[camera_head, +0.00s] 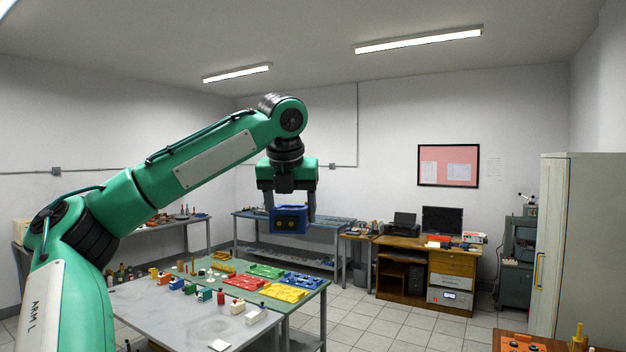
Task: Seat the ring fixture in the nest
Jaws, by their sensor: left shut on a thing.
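My left gripper (289,207) points down from the end of the green arm and is shut on a blue block-like piece (290,226). The piece has small yellowish round marks on its front and hangs in the air above and beyond the green work mat (213,265). It may be the ring fixture; I cannot tell for sure. On the mat lie a green tray (267,271), a blue tray (302,281), a red tray (247,283) and a yellow tray (284,292). Which of these, if any, is the nest is too small to tell. My right gripper is out of view.
A grey table (180,315) at the front carries a row of small coloured blocks and bottles. A blue-topped bench (245,215) stands behind. A wooden desk (450,258) with a monitor is at the back right, a pale cabinet (585,240) at the right. Tiled floor lies open between.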

